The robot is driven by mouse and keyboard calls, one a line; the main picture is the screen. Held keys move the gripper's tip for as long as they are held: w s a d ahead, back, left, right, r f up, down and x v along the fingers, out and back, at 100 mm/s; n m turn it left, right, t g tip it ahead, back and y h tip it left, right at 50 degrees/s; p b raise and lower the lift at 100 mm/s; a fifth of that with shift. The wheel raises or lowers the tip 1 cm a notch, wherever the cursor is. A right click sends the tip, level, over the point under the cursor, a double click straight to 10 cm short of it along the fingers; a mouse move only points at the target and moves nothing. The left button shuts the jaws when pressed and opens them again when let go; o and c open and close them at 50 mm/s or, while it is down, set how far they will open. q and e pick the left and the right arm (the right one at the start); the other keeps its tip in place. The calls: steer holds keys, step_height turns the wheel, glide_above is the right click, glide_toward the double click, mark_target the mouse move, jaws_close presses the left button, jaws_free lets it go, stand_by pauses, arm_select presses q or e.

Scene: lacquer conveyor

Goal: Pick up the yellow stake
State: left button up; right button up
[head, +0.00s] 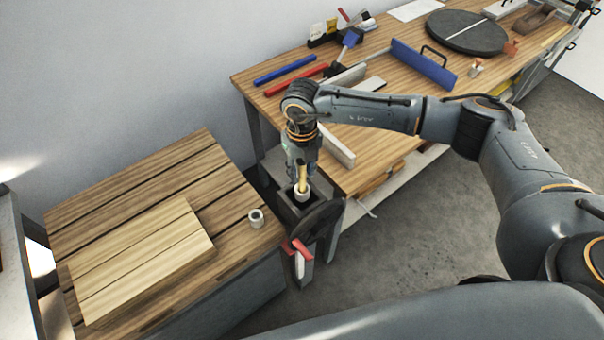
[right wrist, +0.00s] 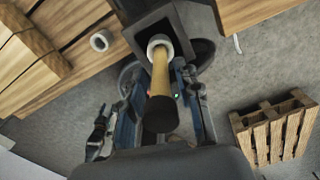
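The yellow stake (head: 302,177) stands upright, its lower end in a white ring (head: 301,195) at a dark square box beside the low table. In the right wrist view the stake (right wrist: 161,75) runs from the white ring (right wrist: 160,44) towards the camera and ends in a dark brown tip. My right gripper (right wrist: 158,75) is open, one finger on each side of the stake, with a gap visible at least on the left side. In the head view this gripper (head: 302,172) points down over the box. My left gripper is not in view.
The dark box (head: 286,207) stands between the low slatted table (head: 230,238) and the workbench (head: 375,178). Another pale ring (head: 256,217) sits on the low table near a wooden board (head: 140,262). A pallet (right wrist: 275,130) lies on the floor in the right wrist view.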

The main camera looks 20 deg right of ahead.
jaws_close()
steer(key=shift+r, duration=0.1)
